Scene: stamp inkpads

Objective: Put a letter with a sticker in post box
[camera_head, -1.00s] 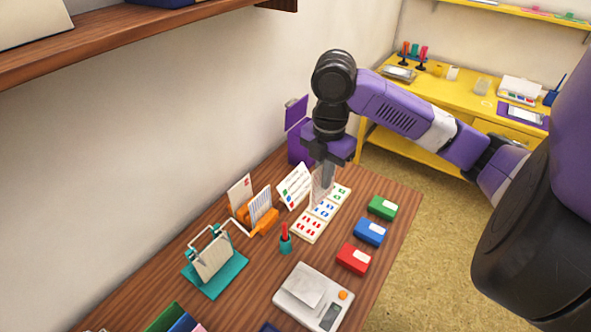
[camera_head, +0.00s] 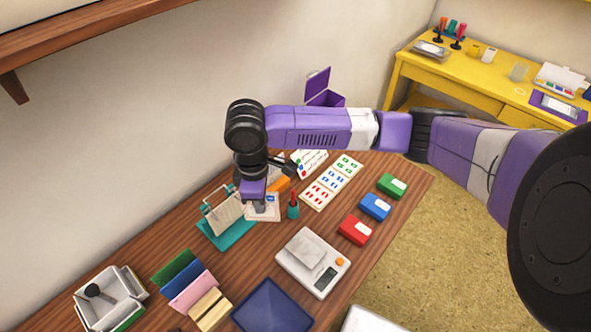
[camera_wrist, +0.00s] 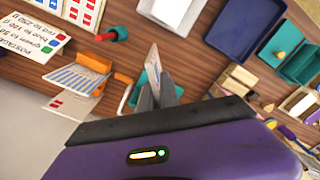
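My gripper (camera_head: 258,204) is shut on a white letter (camera_head: 262,213) with a small blue sticker near its top corner. It holds the letter roughly upright over the table between the teal stand and the red-and-teal pen pot. In the wrist view the gripper's fingers (camera_wrist: 157,94) pinch the letter (camera_wrist: 153,66), seen nearly edge-on. A purple box (camera_head: 324,92) with a raised lid stands at the table's far end; my arm hides its lower part. The sticker sheet (camera_head: 332,183) with red, blue and green stickers lies on the table.
An orange rack (camera_wrist: 93,62) holds another letter beside a postage sign (camera_wrist: 32,38). The teal stand (camera_head: 236,231) is close to my gripper. A scale (camera_head: 312,262), red (camera_head: 354,230), blue (camera_head: 375,207) and green (camera_head: 391,186) pads, and a navy tray (camera_head: 272,305) occupy the table.

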